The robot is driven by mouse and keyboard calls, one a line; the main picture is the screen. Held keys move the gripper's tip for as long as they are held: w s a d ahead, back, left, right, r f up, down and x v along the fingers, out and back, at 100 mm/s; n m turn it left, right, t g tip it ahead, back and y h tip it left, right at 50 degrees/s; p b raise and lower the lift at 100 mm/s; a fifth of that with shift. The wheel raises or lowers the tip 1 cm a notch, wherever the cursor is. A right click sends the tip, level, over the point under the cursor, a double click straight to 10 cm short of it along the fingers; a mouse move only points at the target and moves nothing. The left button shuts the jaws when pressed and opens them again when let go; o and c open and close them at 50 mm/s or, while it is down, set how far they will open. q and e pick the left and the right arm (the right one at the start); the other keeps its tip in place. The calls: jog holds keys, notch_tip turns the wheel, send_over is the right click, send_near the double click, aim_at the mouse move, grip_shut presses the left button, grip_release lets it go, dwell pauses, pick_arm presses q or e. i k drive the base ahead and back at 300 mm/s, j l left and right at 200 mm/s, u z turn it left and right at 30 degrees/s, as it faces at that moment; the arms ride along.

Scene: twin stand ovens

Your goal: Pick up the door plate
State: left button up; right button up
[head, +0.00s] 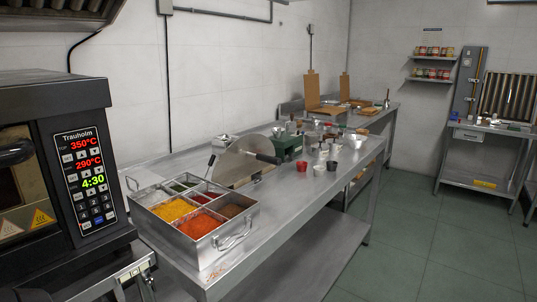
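I cannot make out a thing that is clearly the door plate. A black oven (55,110) stands close at the left, with a lit red and green control panel (84,172). Part of its front shows at the left edge, with a dark handle (14,152) and warning stickers. A rounded grey metal plate (236,166) with a dark handle leans on the steel table behind the food containers. Neither gripper shows clearly. A light grey metal part (133,270) below the oven is cut off, and I cannot tell what it belongs to.
A steel table (290,205) runs back along the wall. A metal tray (200,252) of several coloured ingredients stands on its near end. Small cups, a green box (288,148) and wooden boards (313,90) stand farther back. Green floor (430,245) is clear at the right.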

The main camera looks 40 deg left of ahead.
aim_at(262, 157)
jog(key=i+l+u, duration=0.1)
jog(key=i+u, duration=0.3)
jog(key=i+l+u, duration=0.3)
jog(key=i+u, duration=0.15)
jog(key=i, duration=0.15)
jog(key=i+l+u, duration=0.2)
jog(key=u, duration=0.25)
jog(key=i+l+u, duration=0.25)
jog(key=u, duration=0.2)
jog(key=i+l+u, duration=0.15)
jog(key=l+u, duration=1.15)
jog(key=l, duration=0.25)
jog(key=l+u, duration=0.4)
jog(key=l, duration=0.3)
